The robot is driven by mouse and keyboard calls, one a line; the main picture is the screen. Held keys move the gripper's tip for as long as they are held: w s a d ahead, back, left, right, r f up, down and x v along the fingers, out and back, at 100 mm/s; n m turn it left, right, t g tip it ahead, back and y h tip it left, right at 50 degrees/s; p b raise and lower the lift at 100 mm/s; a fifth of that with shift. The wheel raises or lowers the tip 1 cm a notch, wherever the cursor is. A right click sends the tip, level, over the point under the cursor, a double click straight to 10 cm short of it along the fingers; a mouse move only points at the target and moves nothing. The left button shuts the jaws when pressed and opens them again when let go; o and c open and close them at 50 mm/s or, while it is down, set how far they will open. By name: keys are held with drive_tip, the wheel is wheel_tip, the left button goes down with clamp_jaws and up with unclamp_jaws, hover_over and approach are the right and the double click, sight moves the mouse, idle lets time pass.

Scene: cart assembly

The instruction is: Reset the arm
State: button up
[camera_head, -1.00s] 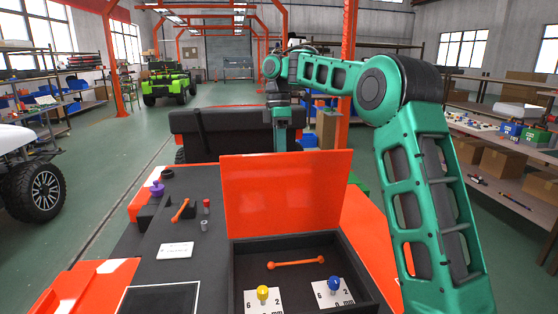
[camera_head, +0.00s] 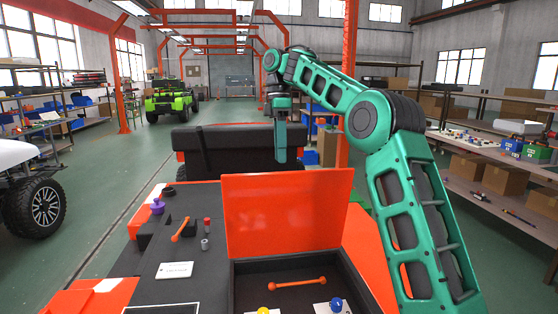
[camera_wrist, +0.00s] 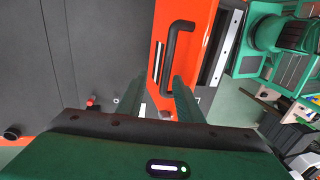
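My green arm reaches over the cart from the right in the head view. My gripper (camera_head: 281,158) hangs pointing down behind the raised orange lid. In the wrist view its two green fingers (camera_wrist: 155,85) stand apart with nothing held between them. A black handle (camera_wrist: 175,55) on an orange panel lies beyond the fingertips; it looks apart from them.
The open black box (camera_head: 348,268) with its orange lid (camera_head: 285,212) holds an orange bar (camera_head: 297,283), a yellow knob (camera_head: 263,311) and a blue knob (camera_head: 336,305). Small parts lie on the dark top to the left. Shelves (camera_head: 500,160) stand at right.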

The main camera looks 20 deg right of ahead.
idle(0.4)
drive_tip(key=s+d+m+t, duration=0.1)
drive_tip(key=s+m, duration=0.5)
drive_tip(key=s, duration=0.9)
drive_tip(key=s+d+f+m, duration=0.5)
drive_tip(key=s+f, duration=0.2)
drive_tip(key=s, duration=0.3)
drive_tip(key=s+d+f+m, duration=0.5)
drive_tip(key=s+f+m, duration=0.1)
drive_tip(key=s, duration=0.4)
drive_tip(key=s+d+f+m+t, duration=0.1)
drive_tip(key=s+d+f+m, duration=0.3)
drive_tip(key=s+f, duration=0.4)
drive_tip(key=s+m, duration=0.1)
drive_tip(key=s, duration=0.1)
drive_tip(key=shift+s+d+f+m, duration=0.3)
drive_tip(key=shift+s+d+f, duration=0.05)
drive_tip(key=shift+s+d, duration=0.05)
